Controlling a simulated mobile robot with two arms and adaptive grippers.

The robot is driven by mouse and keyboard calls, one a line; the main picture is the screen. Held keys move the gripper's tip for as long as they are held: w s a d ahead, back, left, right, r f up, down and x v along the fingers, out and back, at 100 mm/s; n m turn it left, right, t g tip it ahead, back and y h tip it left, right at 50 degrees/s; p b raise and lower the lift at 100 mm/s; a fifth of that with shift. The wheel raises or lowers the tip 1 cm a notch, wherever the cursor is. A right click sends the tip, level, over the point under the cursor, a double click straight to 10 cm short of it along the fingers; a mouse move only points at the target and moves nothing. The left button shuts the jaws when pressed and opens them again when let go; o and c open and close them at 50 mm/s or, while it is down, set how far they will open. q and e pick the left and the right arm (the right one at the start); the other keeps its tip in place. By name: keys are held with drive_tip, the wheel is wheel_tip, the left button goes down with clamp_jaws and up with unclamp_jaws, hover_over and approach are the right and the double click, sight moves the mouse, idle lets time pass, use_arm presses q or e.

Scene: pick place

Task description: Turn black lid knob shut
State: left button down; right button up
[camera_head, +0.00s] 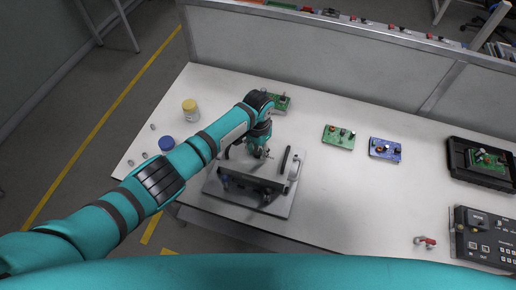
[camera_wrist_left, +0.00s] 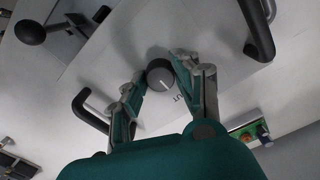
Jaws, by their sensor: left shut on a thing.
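The black lid knob (camera_wrist_left: 161,73) sits on a pale lid plate (camera_wrist_left: 120,45) between two black handles, with a white pointer line on its face. My left gripper (camera_wrist_left: 159,70) has one finger on each side of the knob and is shut on it. In the head view my left gripper (camera_head: 260,153) points down over the grey fixture (camera_head: 283,206), and the arm and gripper hide the knob there. One black handle (camera_head: 286,159) shows to the right of the gripper. My right gripper is not in view.
Green boards (camera_head: 339,137) and a blue board (camera_head: 385,149) lie on the white table (camera_head: 345,210). A black tray (camera_head: 459,165) and a control box (camera_head: 487,235) stand at the right. A yellow-lidded jar (camera_head: 190,110) and a blue-capped container (camera_head: 166,143) stand left. The front middle is mostly clear.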

sight(258, 151)
use_arm(q)
drive_tip(key=c, duration=1)
unclamp_jaws()
drive_tip(key=shift+o, duration=0.2)
drive_tip(key=shift+r, duration=0.1)
wheel_tip(258, 151, up, 12)
